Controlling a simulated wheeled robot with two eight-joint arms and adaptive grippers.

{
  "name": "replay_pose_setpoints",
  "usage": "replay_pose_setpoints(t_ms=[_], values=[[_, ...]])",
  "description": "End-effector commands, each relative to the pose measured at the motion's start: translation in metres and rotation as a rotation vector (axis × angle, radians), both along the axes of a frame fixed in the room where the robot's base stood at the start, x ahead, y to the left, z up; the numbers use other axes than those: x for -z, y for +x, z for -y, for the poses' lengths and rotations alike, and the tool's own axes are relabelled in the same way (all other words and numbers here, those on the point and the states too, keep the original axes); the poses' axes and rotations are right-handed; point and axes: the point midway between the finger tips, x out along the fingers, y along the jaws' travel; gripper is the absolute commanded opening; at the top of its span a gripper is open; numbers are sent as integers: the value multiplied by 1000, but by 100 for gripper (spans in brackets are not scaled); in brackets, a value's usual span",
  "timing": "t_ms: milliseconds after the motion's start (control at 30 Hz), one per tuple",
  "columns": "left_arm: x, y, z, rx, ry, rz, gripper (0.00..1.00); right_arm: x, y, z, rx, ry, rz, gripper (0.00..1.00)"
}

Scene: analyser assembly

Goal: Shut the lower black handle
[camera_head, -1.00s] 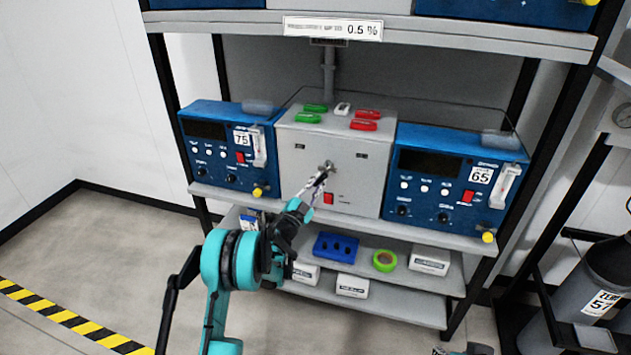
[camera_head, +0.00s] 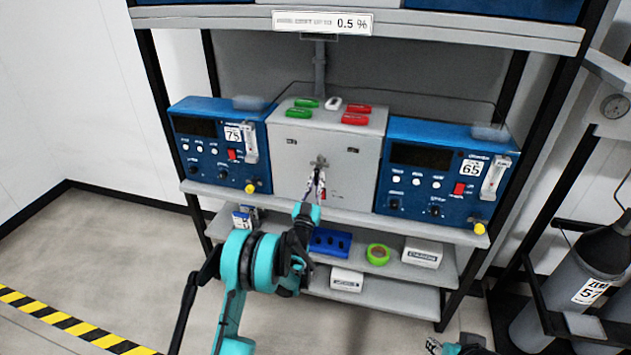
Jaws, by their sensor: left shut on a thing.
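The grey box (camera_head: 362,170) stands mid-shelf between two blue analysers. On its front face is a small metal fitting (camera_head: 320,162). My left gripper (camera_head: 318,175) reaches up to the box front just below this fitting, its fingers shut on a small part there. I take that part for the lower black handle, but the fingers cover it and its angle cannot be made out. Part of my right arm's end (camera_head: 455,347) shows at the bottom edge; its fingers are not clear.
Blue analysers marked 75 (camera_head: 206,168) and 65 (camera_head: 418,205) flank the box. Green and red pieces lie on its top. The lower shelf holds a blue block (camera_head: 329,243), green tape (camera_head: 377,254) and white boxes. A grey cylinder (camera_head: 560,290) stands at right.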

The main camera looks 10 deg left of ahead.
Motion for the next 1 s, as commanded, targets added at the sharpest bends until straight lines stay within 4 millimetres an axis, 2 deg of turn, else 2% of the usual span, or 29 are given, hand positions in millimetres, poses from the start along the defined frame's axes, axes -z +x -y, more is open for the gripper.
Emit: replay_pose_setpoints(t_ms=[467, 500, 533, 567, 867, 1000], values=[[0, 0, 1, 1, -12, 0, 0, 0, 0, 0, 0, 0, 0, 40], [0, 0, 1, 1, -12, 0, 23, 0, 0, 0, 0, 0, 0, 40], [0, 0, 1, 1, -12, 0, 31, 0, 0, 0, 0, 0, 0, 40], [0, 0, 1, 1, -12, 0, 34, 0, 0, 0, 0, 0, 0, 40], [1, -1, 0, 0, -11, 0, 34, 0, 0, 0, 0, 0, 0, 40], [6, -15, 0, 0, -11, 0, 34, 0, 0, 0, 0, 0, 0, 40]])
